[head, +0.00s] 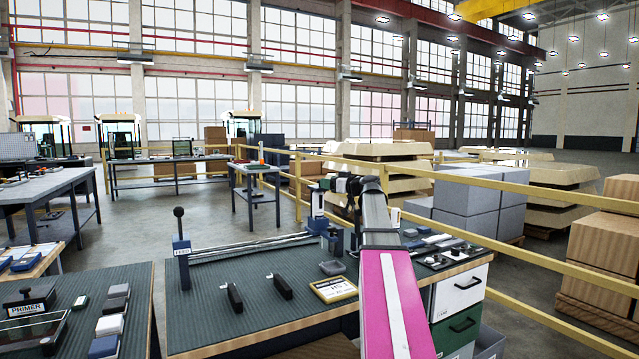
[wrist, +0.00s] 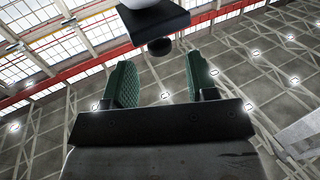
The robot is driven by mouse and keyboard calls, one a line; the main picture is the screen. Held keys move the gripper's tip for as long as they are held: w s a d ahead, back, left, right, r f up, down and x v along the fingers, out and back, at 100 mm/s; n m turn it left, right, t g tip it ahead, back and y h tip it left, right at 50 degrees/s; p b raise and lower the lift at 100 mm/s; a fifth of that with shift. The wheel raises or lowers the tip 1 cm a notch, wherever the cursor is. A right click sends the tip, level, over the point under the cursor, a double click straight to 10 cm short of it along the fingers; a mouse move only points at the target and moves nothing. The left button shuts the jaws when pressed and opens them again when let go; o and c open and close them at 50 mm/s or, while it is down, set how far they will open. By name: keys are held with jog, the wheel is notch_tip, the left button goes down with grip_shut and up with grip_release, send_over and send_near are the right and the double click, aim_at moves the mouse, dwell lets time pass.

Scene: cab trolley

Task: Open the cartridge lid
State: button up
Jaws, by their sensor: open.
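I cannot clearly pick out the cartridge lid in either view. In the head view, a blue and grey device (head: 318,222) stands at the back of the workbench, at the right end of a long rail, close to my gripper. My gripper (head: 345,185) is raised above the bench's back edge, partly hidden by my arm. In the wrist view my gripper (wrist: 163,85) shows two green-padded fingers set apart, with nothing between them. A black block with a round knob (wrist: 158,28) shows beyond the fingers at the top; I cannot tell what it is.
A post with a black ball knob (head: 180,240) stands at the rail's left end. Two black handles (head: 282,287), a yellow-framed sign (head: 333,289) and a small grey tray (head: 332,267) lie on the bench. A PRIMER box (head: 30,312) is at lower left. Yellow railings (head: 470,253) run behind.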

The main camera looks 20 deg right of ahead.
jog(key=shift+x, duration=2.5)
grip_shut()
